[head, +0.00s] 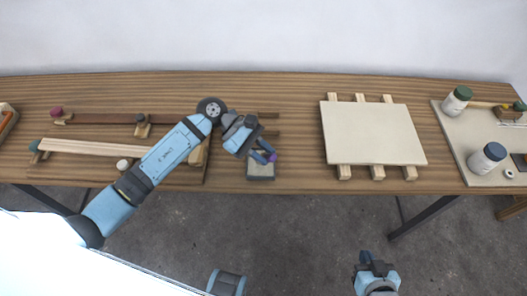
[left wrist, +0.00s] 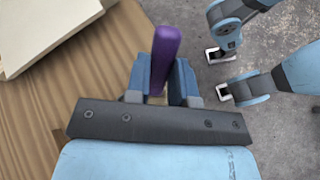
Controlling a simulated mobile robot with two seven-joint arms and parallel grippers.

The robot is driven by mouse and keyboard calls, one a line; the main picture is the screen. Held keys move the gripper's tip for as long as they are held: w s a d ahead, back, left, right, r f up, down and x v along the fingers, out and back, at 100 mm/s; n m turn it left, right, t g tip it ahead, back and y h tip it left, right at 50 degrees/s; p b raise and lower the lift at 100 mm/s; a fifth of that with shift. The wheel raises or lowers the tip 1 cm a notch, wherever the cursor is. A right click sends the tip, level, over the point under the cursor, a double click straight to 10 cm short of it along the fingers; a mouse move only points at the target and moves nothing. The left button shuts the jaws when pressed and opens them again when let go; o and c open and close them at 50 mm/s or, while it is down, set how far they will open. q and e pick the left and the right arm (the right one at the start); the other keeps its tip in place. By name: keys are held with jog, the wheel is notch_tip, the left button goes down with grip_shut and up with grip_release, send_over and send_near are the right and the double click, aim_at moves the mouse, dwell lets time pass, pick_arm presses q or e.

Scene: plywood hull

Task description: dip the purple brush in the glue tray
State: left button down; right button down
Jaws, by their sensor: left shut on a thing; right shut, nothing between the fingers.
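My left gripper (head: 262,154) is shut on the purple brush (left wrist: 166,48). In the left wrist view the purple handle stands up between the two blue fingers. In the head view only a small purple bit of the brush (head: 273,157) shows by the fingertips. A small grey tray (head: 261,176), which looks like the glue tray, sits at the table's front edge directly below the left gripper. The gripper covers part of it. The brush's bristle end is hidden, so I cannot tell whether it touches the glue. My right gripper (head: 370,260) is shut and empty, in front of the table.
A pale board (head: 370,133) lies on wooden strips right of the tray. Jars (head: 456,99) stand on a mat (head: 462,150) at the far right. Wooden strips and clamps (head: 95,147) lie at the left, partly behind my arm. Bare tabletop separates tray and board.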

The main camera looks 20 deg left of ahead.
pick_arm(q)
jog(key=shift+f+b, duration=0.5)
jog(key=shift+b, duration=0.05)
dwell(0.4)
jog(key=shift+f+b, duration=0.1)
jog(key=shift+b, duration=0.45)
dwell(1.7)
dwell(0.4)
jog(key=shift+r+p, duration=0.9)
jog(key=shift+r, duration=2.7)
